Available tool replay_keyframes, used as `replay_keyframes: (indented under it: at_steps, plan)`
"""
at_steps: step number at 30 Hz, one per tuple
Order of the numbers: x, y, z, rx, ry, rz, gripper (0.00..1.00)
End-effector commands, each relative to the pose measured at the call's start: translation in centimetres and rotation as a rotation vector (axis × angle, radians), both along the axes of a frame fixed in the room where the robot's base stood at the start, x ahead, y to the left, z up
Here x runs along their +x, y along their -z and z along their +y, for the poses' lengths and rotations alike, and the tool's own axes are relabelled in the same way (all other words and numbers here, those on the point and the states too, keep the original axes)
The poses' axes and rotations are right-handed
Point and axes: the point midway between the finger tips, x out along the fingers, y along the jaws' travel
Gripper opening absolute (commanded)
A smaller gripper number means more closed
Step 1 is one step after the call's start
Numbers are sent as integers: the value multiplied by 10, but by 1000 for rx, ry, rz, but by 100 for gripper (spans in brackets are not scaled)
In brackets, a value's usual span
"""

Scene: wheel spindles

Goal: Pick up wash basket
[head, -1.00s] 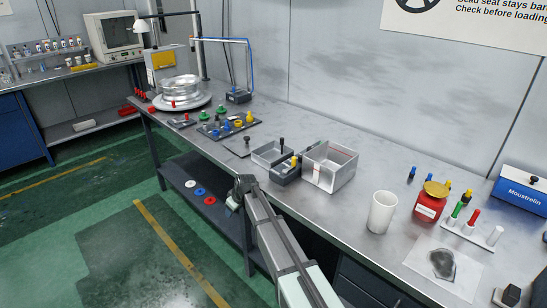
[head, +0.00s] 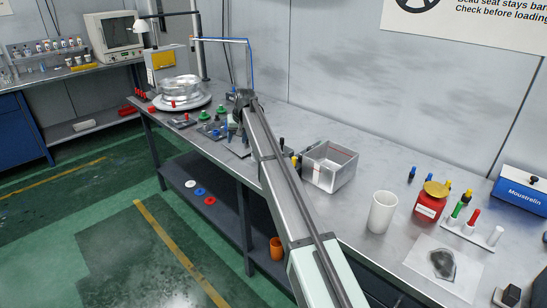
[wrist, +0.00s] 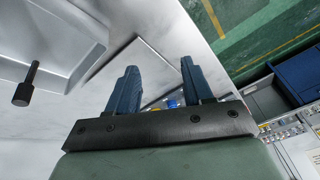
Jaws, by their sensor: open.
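I cannot tell for certain which thing is the wash basket. A small grey open container stood left of the larger box earlier; in the head view my arm now covers most of it, with a black knob (head: 282,142) showing at its right. In the wrist view a pale shallow tray (wrist: 45,30) lies at the left, with a black post-like handle (wrist: 27,84) beside or on it. My gripper (wrist: 158,82) is open, with nothing between its two blue fingers. In the head view the gripper end (head: 243,98) is over the bench, beyond the containers.
A larger grey open box (head: 318,177) stands right of my arm, with a white cup (head: 383,212) and red jar (head: 430,201) farther right. A wheel (head: 181,90) on a round stand and small coloured parts lie at the far left. An orange cup (head: 277,249) is on the lower shelf.

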Motion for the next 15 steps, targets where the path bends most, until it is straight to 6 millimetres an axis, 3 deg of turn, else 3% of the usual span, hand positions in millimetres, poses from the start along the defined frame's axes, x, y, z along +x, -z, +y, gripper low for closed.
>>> replay_keyframes:
  at_steps: [1,6,15]
  plan:
    - [14,-11,-17,3,94,43,51]
    - [36,-38,-70,6,432,189,51]
    - [57,-88,-156,-18,978,364,51]
